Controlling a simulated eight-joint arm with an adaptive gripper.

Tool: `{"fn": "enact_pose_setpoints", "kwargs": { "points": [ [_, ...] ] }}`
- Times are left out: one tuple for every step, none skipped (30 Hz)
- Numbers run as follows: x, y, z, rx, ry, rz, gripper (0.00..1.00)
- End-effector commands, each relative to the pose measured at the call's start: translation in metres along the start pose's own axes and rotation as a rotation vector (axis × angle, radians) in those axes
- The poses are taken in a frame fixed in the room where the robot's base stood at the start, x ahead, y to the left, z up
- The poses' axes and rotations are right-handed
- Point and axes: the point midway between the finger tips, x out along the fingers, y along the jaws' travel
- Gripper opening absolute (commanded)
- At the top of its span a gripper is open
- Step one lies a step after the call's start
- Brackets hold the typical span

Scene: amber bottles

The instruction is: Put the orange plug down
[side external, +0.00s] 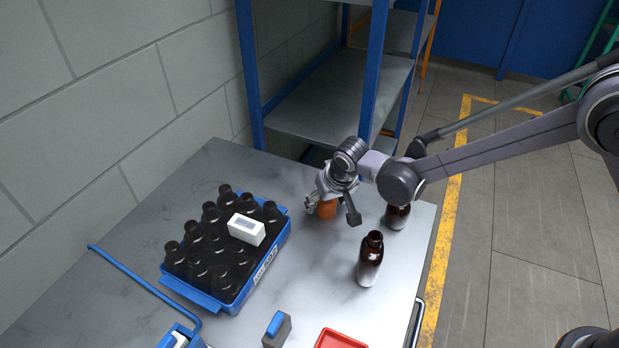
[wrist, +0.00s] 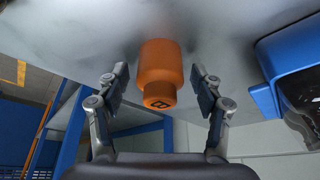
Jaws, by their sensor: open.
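The orange plug (wrist: 160,72) is between the two open fingers of my gripper (wrist: 164,92) in the wrist view, with a visible gap on each side. It appears to rest on the grey metal table (side external: 327,289). In the side external view the orange plug (side external: 327,208) shows partly behind my gripper (side external: 331,203), near the table's far part. The fingers do not touch the plug in the wrist view.
A blue crate (side external: 203,300) of dark bottles, with a white box (side external: 246,229) on top, stands to the left. Two amber bottles (side external: 370,259) (side external: 398,216) stand to the right. A red tray (side external: 340,340) lies at the front. The table between crate and bottles is clear.

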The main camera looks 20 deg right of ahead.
Motion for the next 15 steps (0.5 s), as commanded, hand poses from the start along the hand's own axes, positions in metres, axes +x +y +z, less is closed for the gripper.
{"fn": "enact_pose_setpoints", "kwargs": {
  "points": [
    [-0.004, 0.0, 0.0, 0.0, 0.0, 0.0, 0.67],
    [-0.006, 0.0, 0.0, 0.0, 0.0, 0.0, 0.67],
    [-0.01, 0.0, -0.001, 0.0, 0.0, 0.0, 0.67],
    [-0.014, 0.0, -0.001, 0.0, 0.0, 0.0, 0.67],
    [-0.018, 0.0, 0.0, -0.001, 0.0, 0.0, 0.67],
    [-0.024, 0.0, 0.0, 0.0, 0.0, 0.0, 0.67],
    [-0.029, 0.0, 0.0, 0.0, 0.0, 0.0, 0.67],
    [-0.034, 0.0, 0.0, 0.0, 0.0, 0.0, 0.67],
    [-0.041, 0.0, 0.0, 0.0, 0.0, 0.0, 0.67],
    [-0.046, 0.0, 0.0, 0.0, 0.0, 0.0, 0.67],
    [-0.052, 0.0, 0.0, 0.0, 0.0, 0.0, 0.67],
    [-0.059, 0.0, 0.0, 0.0, 0.0, 0.0, 0.67],
    [-0.064, 0.0, 0.001, -0.001, 0.0, 0.0, 0.67],
    [-0.069, 0.0, 0.0, -0.001, -0.001, -0.001, 0.67],
    [-0.076, 0.0, 0.0, -0.001, -0.001, 0.0, 0.67]
  ]
}}
